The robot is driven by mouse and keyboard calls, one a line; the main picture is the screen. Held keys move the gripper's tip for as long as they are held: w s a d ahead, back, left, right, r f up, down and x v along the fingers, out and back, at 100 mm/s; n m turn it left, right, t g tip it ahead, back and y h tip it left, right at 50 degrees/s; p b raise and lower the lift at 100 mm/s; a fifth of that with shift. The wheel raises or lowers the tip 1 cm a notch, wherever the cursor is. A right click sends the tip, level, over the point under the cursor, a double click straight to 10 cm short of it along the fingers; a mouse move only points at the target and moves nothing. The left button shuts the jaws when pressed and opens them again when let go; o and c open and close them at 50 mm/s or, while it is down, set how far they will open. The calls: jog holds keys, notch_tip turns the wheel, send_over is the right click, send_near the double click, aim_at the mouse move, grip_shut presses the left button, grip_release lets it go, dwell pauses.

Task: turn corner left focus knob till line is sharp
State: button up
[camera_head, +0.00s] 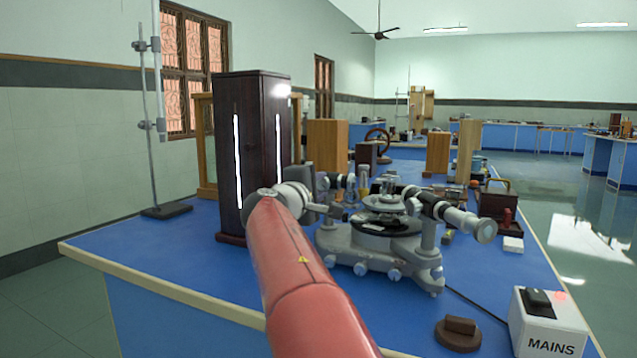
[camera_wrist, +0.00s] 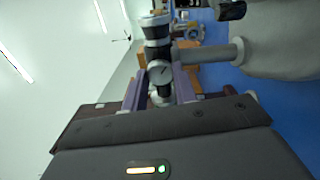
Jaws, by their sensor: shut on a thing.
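The grey spectrometer (camera_head: 382,240) stands on the blue bench, with a telescope tube (camera_head: 458,214) pointing right and a round central table. My gripper (camera_wrist: 160,84) is at the spectrometer's left end, beside the dark lamp housing. In the wrist view its two purple fingers close on either side of a small round focus knob (camera_wrist: 159,71) on a black and white tube (camera_wrist: 157,35). The exact contact is partly hidden by the fingers and the tube. In the head view my wrist hides the knob. No view through an eyepiece shows, so the line's sharpness cannot be seen.
The tall dark lamp housing (camera_head: 254,140) with bright slits stands close behind my wrist. A retort stand (camera_head: 166,211) is at the left. A white MAINS box (camera_head: 548,326) and a small dark brown object (camera_head: 457,335) are at the front right. Wooden boxes stand behind.

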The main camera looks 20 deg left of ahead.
jog(key=shift+a+r+n+p, duration=0.1)
jog(key=shift+n+p, duration=0.75)
jog(key=shift+n, duration=1.45)
jog(key=o, duration=1)
jog(key=s, duration=0.2)
jog(key=s+b, duration=0.1)
jog(key=s, duration=0.2)
jog(key=s+b, duration=0.1)
jog(key=s, duration=0.2)
jog(key=shift+a, duration=0.3)
